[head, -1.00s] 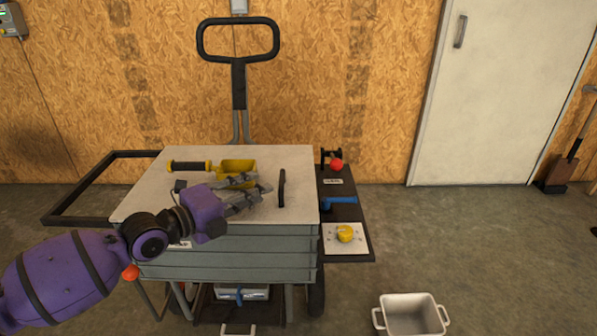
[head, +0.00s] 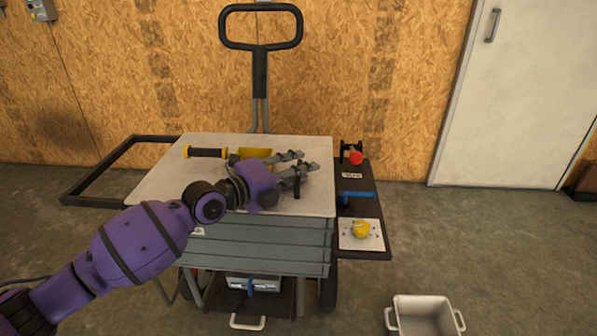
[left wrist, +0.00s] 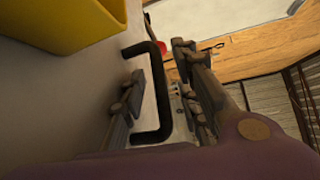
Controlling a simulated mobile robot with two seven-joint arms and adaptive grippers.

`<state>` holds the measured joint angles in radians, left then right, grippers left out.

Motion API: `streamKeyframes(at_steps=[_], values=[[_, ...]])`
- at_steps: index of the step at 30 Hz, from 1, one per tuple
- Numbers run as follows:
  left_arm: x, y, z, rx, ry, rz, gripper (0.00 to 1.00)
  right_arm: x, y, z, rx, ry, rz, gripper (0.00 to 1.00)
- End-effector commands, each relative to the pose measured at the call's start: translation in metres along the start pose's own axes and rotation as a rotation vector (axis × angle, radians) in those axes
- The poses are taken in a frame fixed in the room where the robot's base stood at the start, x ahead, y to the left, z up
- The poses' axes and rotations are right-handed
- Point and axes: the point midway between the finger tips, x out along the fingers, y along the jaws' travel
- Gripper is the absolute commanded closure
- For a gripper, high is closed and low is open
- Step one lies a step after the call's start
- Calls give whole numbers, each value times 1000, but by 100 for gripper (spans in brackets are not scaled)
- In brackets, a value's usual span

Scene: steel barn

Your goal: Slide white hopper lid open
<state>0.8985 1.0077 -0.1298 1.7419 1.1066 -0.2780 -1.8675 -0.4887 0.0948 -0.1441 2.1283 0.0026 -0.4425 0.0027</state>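The white hopper lid (head: 170,188) covers the top of the grey hopper cart. Its black bar handle (head: 297,187) stands near the lid's right side, partly hidden by my left gripper (head: 305,164). In the left wrist view the handle (left wrist: 161,90) stands between the two spread fingers, with a gap visible on the side of the left finger. My left gripper is open around the handle. My right gripper is out of view.
A yellow scoop (head: 207,152) lies on the lid behind my left gripper. A dark side shelf (head: 352,210) carries a red knob (head: 355,158), a blue lever (head: 357,196) and a yellow knob (head: 361,229). A white bin (head: 424,316) stands on the floor at right.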

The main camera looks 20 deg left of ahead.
Motion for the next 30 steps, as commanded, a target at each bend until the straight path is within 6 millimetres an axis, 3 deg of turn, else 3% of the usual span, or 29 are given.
streamKeyframes(at_steps=[5, 12, 30], values=[[0, 0, 0, 0, 0, 0, 72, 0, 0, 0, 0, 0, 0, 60], [0, 0, 0, 0, 0, 0, 100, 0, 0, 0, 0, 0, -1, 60], [2, -1, -3, -3, 1, 1, 100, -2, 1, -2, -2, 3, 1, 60]])
